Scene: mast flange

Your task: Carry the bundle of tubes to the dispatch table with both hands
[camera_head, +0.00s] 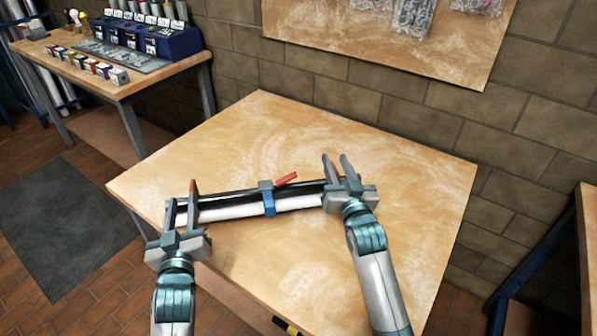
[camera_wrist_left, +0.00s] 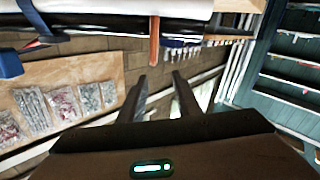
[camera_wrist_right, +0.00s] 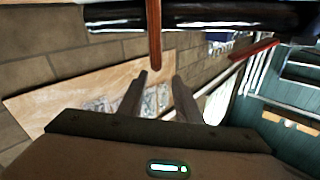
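The bundle of tubes (camera_head: 240,211), black and white, lies across the near half of a wooden table (camera_head: 270,130). A blue strap (camera_head: 269,201) with a red lever (camera_head: 286,179) binds its middle. My left gripper (camera_head: 181,204) is at its left end and my right gripper (camera_head: 339,165) at its right end; both have their fingers apart. A reddish bar juts from the bundle toward the fingertips in the left wrist view (camera_wrist_left: 154,42) and in the right wrist view (camera_wrist_right: 155,35). I cannot tell which table is the dispatch table.
A second wooden bench (camera_head: 100,80) at the upper left holds small boxes and a blue rack (camera_head: 150,38). Another table edge (camera_head: 588,225) shows at the far right. A board with bagged parts (camera_head: 385,35) hangs on the block wall. A dark mat (camera_head: 65,220) lies on the floor.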

